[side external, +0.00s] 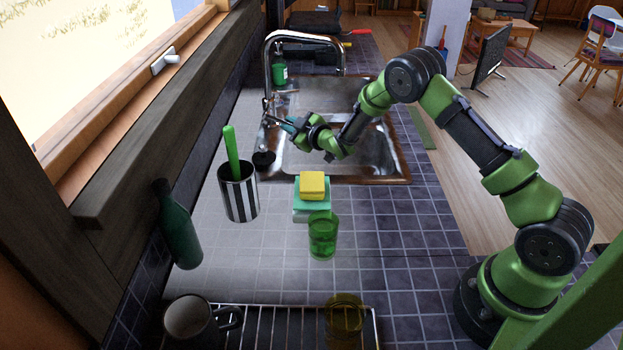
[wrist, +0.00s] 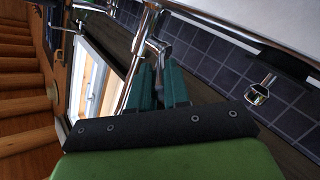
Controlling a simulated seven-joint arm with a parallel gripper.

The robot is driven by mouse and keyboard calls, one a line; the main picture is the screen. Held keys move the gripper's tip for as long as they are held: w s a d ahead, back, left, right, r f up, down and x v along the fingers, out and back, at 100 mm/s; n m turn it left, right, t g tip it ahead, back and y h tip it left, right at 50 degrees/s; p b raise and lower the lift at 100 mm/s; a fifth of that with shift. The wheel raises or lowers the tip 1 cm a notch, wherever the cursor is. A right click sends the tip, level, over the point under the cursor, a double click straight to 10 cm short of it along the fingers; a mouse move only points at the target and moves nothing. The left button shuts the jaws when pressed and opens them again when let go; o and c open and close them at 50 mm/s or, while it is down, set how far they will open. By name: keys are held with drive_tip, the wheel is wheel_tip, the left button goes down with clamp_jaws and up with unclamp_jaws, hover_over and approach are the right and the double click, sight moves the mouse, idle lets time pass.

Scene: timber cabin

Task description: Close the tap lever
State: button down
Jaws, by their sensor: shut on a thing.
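The chrome tap (side external: 267,75) stands at the left rim of the sink, its spout arching over the basin. Its tap lever (side external: 272,119) is low on the tap body, small and partly hidden by my gripper (side external: 285,125). In the wrist view the chrome tap (wrist: 136,75) runs up past the teal fingers of my gripper (wrist: 160,74). The fingers are shut on the lever (wrist: 159,52), with part of it showing at their tips. The lever's exact angle is hard to tell.
A green bottle (side external: 279,70) stands behind the tap. A striped cup (side external: 239,193), yellow sponge (side external: 312,185), green glass (side external: 323,236) and dark bottle (side external: 177,224) stand nearer the camera. The sink basin (side external: 375,150) lies under my wrist. The window wall borders the counter at left.

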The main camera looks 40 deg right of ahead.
drive_tip(key=c, duration=1.1)
unclamp_jaws()
drive_tip(key=s+a+r, duration=0.1)
drive_tip(key=s+r, duration=0.1)
drive_tip(key=s, duration=1.4)
drive_tip(key=shift+s+r, duration=0.35)
drive_tip(key=shift+r, duration=0.05)
